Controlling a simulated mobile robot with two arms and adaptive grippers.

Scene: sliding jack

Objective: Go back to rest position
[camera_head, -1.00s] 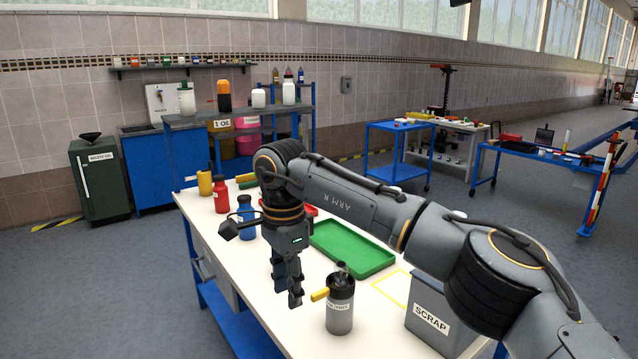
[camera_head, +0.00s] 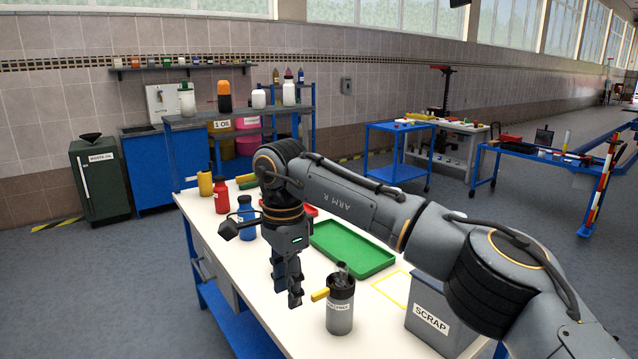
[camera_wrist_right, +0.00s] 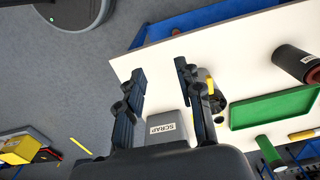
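My right gripper (camera_head: 287,294) points down over the white workbench in the head view, just left of a grey canister (camera_head: 340,312) with a dark top. In the right wrist view the two fingers of this gripper (camera_wrist_right: 160,70) stand wide apart with nothing between them. A small yellow piece (camera_head: 320,295) shows beside the canister; I cannot tell whether it touches it. My left gripper is in no view.
The white workbench (camera_head: 300,328) carries a green tray (camera_head: 352,248), a grey SCRAP bin (camera_head: 428,312), and blue (camera_head: 245,215), red (camera_head: 221,195) and yellow (camera_head: 205,183) bottles. My right arm reaches across above the tray and bin. Grey floor lies open to the left.

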